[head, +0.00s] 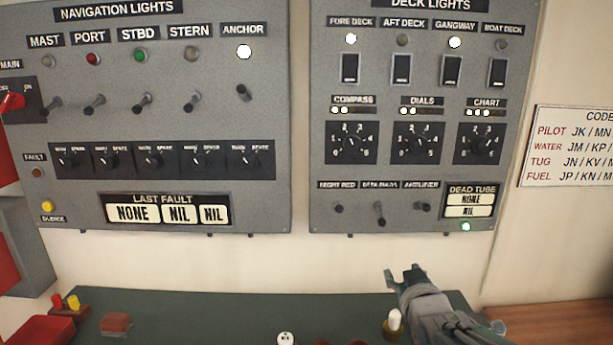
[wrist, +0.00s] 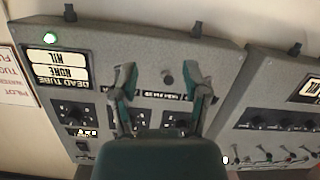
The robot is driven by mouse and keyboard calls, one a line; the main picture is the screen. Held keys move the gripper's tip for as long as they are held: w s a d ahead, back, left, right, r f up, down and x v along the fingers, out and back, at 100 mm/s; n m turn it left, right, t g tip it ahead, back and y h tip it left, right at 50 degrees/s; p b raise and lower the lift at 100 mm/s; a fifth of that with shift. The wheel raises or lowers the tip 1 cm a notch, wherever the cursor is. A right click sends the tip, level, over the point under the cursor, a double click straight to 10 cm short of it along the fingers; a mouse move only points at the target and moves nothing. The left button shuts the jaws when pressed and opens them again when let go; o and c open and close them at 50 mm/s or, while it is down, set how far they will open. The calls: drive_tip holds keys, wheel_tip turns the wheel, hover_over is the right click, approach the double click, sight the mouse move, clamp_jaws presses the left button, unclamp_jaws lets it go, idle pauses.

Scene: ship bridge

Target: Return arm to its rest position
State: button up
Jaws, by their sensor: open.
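My gripper (head: 403,275) is at the lower right of the head view, in front of the wall below the deck lights panel (head: 411,110) and above the green desk top. In the wrist view my gripper (wrist: 160,90) has its two fingers apart, with nothing between them. The deck lights panel (wrist: 100,75) fills the middle of the wrist view, upside down, behind the fingers. The gripper holds nothing.
The navigation lights panel (head: 150,120) is on the wall at left. A code placard (head: 570,147) hangs at right. The green desk (head: 220,310) below bears a red tray (head: 45,332), a reddish block (head: 116,323) and a white-topped peg (head: 394,322) close to my gripper.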

drive_tip(key=s+a+f+m+g, duration=0.1)
drive_tip(key=s+g, duration=0.4)
drive_tip(key=s, duration=0.6)
drive_tip(key=s+a+f+m+g, duration=0.1)
drive_tip(key=s+f+g, duration=0.3)
drive_tip(key=s, duration=0.8)
drive_tip(key=shift+s+a+f+g, duration=0.2)
drive_tip(key=shift+a+g, duration=0.1)
drive_tip(key=shift+g, duration=0.2)
